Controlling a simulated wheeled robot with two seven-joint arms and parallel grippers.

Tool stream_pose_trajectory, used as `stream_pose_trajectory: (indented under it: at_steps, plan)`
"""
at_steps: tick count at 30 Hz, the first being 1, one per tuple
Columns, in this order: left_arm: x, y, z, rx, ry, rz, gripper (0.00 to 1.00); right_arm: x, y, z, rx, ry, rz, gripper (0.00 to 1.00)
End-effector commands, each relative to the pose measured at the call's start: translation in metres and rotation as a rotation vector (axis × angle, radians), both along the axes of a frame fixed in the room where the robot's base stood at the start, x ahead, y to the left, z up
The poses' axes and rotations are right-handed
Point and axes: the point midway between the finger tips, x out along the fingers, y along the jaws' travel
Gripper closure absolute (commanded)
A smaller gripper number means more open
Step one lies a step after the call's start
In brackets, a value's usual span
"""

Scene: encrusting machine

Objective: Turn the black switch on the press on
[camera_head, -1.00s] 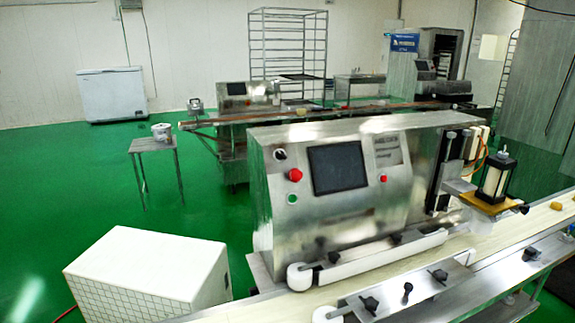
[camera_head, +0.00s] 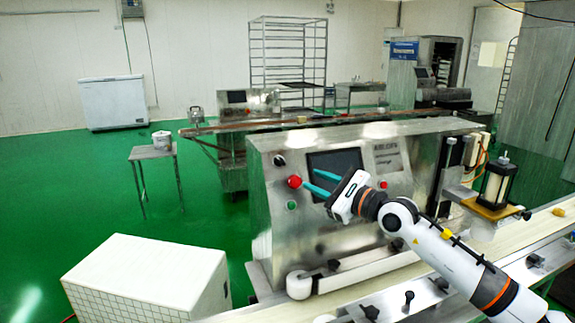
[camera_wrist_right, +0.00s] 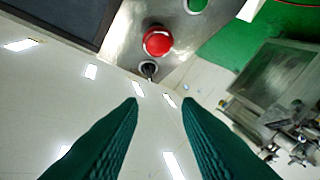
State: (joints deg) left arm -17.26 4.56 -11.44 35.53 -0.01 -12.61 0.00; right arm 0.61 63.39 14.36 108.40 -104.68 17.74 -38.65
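The steel press (camera_head: 330,220) stands in the middle of the head view. Its black switch (camera_head: 280,160) is at the upper left of the front panel, above a red button (camera_head: 295,182) and a green button (camera_head: 292,205). The switch also shows small in the right wrist view (camera_wrist_right: 148,69), beside the red button. My right gripper (camera_head: 308,178) is open and empty, its teal fingers pointing left across the front of the dark screen. In the right wrist view the fingertips (camera_wrist_right: 160,101) are apart, with the switch beyond the gap between them. My left gripper is out of view.
The dark screen (camera_head: 336,165) lies right of the buttons. A conveyor with a white roller (camera_head: 299,285) runs along the press front. A white box (camera_head: 145,270) stands at lower left. A black-framed unit (camera_head: 497,182) stands at the right. Green floor is open to the left.

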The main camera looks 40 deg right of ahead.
Motion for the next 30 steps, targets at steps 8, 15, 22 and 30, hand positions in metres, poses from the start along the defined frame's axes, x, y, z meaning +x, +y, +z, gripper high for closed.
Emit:
stream_pose_trajectory:
  at_steps: [8,15,22,30]
  plan:
    - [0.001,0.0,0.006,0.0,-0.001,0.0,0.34,0.011,-0.019,0.009,-0.147,0.033,-0.055,0.69]
    - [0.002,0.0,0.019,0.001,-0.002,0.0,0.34,0.038,-0.012,0.012,-0.142,0.03,-0.052,0.69]
    - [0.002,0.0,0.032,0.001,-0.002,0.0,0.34,0.072,-0.006,0.01,-0.138,0.031,-0.052,0.69]
    - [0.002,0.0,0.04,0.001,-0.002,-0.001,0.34,0.109,0.001,0.008,-0.137,0.033,-0.052,0.69]
